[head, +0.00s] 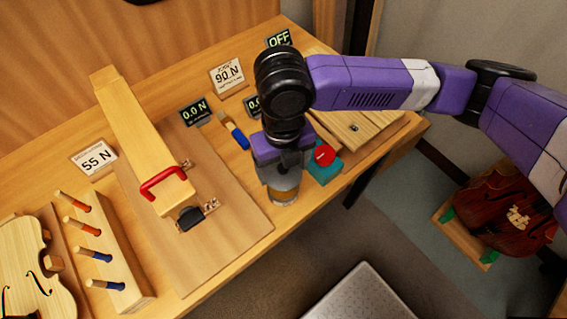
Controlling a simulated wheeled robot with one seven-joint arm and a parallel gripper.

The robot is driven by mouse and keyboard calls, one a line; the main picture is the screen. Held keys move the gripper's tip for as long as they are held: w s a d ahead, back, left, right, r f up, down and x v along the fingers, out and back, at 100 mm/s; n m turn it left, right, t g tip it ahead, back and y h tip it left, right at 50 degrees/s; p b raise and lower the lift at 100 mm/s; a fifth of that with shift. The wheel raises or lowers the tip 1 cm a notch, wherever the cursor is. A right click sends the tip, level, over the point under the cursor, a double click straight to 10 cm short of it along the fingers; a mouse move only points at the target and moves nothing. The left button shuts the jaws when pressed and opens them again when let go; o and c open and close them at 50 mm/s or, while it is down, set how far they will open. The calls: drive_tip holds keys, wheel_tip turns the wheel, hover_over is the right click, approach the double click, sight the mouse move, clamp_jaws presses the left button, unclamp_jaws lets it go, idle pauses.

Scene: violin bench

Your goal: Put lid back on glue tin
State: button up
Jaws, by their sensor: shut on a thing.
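The glue tin (284,198) stands near the front edge of the bench, a small round tin with an amber band low on its side. My gripper (283,176) points straight down over it, with the grey fingers around its top. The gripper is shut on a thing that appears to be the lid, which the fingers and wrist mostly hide. I cannot tell whether the lid touches the tin's rim or is a little above it.
A teal block with a red round knob (324,155) stands close right of the tin. A peg rack (110,250) and violin body (35,275) are at far left. A brush (235,131) lies behind.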

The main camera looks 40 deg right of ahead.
drive_tip(key=shift+f+b, duration=1.85)
drive_tip(key=shift+f, duration=0.75)
drive_tip(key=shift+f+b, duration=0.15)
drive_tip(key=shift+b, duration=0.2)
idle(0.5)
drive_tip(key=o, duration=1.4)
drive_tip(key=shift+c, duration=0.2)
drive_tip(key=shift+r+p, duration=2.6)
drive_tip(key=shift+r, duration=0.95)
